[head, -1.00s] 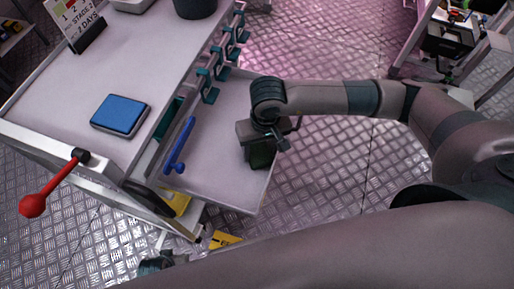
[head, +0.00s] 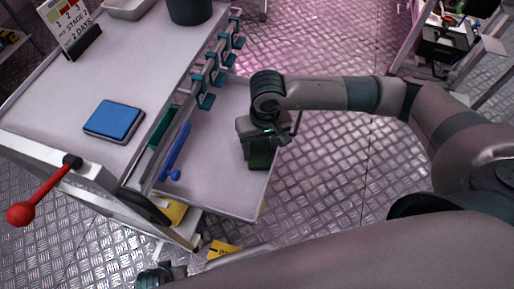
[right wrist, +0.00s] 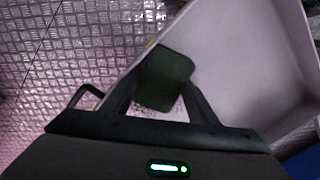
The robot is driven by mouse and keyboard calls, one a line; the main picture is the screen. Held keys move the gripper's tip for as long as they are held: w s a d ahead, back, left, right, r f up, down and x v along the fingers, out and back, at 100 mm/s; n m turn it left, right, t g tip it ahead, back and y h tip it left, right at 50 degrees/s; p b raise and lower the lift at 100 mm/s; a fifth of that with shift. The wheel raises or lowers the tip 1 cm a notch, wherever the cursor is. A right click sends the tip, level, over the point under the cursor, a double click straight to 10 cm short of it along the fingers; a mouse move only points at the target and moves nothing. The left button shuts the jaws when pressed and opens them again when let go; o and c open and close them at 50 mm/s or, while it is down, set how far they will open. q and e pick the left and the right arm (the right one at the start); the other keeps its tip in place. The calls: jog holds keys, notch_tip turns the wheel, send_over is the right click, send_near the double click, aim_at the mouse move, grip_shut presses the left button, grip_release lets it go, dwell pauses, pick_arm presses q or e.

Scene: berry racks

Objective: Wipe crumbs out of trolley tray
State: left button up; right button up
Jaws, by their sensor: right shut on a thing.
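My right gripper (head: 262,148) is shut on a dark green pad (head: 260,158), low over the right edge of the pale trolley tray (head: 215,190). The pad also shows between the fingers in the right wrist view (right wrist: 165,80), beside the tray's rim and over its edge area. I cannot tell whether the pad touches the tray floor. The tray sticks out beside the trolley top. No crumbs can be made out in it.
A blue handled tool (head: 176,152) lies along the tray's left side. Teal clips (head: 207,90) line the trolley's edge above the tray. A blue block (head: 115,121), a sign (head: 72,25) and a dark pot (head: 190,10) stand on the trolley top (head: 60,95). A red-knobbed lever (head: 22,214) juts out front left.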

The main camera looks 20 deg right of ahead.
jog(key=shift+o, duration=0.2)
jog(key=shift+w+d+f+h+b, duration=0.2)
jog(key=shift+d+f+h+b, duration=0.25)
jog(key=shift+b, duration=0.45)
jog(key=shift+w+a+r, duration=0.2)
jog(key=shift+w+r, duration=0.05)
jog(key=shift+w, duration=0.05)
jog(key=shift+w+a, duration=0.1)
jog(key=shift+a, duration=0.05)
jog(key=shift+a, duration=0.15)
jog(key=shift+w+a+f+b, duration=0.1)
jog(key=shift+w+a+b, duration=0.35)
jog(key=shift+a+b, duration=0.2)
jog(key=shift+w+a+b, duration=0.4)
jog(key=shift+a+b, duration=0.2)
jog(key=shift+b, duration=0.05)
jog(key=shift+w+a, duration=0.25)
jog(key=shift+a, duration=0.2)
jog(key=shift+b, duration=0.3)
